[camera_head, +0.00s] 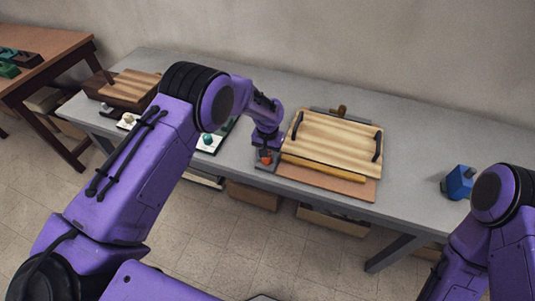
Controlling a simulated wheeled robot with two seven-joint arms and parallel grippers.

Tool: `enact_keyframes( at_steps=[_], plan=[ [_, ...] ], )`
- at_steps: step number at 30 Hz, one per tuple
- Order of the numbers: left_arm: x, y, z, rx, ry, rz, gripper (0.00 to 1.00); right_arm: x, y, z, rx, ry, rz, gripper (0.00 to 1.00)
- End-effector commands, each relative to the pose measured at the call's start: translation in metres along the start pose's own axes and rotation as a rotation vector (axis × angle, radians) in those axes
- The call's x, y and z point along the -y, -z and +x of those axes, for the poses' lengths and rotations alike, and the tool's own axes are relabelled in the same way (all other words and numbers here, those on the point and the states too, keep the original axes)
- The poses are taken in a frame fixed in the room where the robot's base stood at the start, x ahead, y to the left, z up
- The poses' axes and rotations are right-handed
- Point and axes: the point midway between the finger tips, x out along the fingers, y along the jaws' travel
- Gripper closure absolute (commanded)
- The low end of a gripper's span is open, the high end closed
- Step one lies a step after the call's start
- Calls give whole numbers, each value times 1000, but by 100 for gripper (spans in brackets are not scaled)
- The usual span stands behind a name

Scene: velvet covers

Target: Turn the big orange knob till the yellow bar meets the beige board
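The beige board (333,140), with pale wood stripes and a dark handle at each side, lies on the grey table. The yellow bar (322,169) runs along its near edge; whether they touch is too small to tell. Both are over a brown base (325,184). The orange knob (266,160) is just left of the bar, partly covered by my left gripper (266,156). The gripper points down at the knob, and its fingers are too small to tell whether they grip it. My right arm shows at the right edge; its gripper is out of view.
A brown wooden box (128,88) is at the table's left. A white-and-green fixture (209,142) is left of the knob, partly behind my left arm. A blue block (458,182) is at the right. The table between board and blue block is clear.

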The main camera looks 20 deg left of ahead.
Motion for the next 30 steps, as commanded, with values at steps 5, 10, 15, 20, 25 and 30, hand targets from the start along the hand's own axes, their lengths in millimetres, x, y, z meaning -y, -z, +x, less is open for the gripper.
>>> enact_keyframes(
  at_steps=[5, 10, 15, 20, 25, 30],
  plan=[
    [0, 1, -1, -4, 0, 0, 31, 0, 0, 0, 0, 0, 0, 53],
    [0, 1, -3, -3, 0, 0, 31, 0, 0, 1, 0, 0, 0, 53],
    [0, 2, -31, -7, 0, 0, 31, 1, -4, 9, 0, 0, 0, 53],
    [0, 2, -70, -8, 0, 0, 31, 1, -7, 16, 0, 0, 0, 53],
    [-1, 2, -98, -5, -1, 0, 31, 2, -8, 19, 0, 0, 0, 53],
    [0, 1, -107, -3, 0, 0, 31, 2, -8, 20, 0, 0, 0, 53]
  ],
)
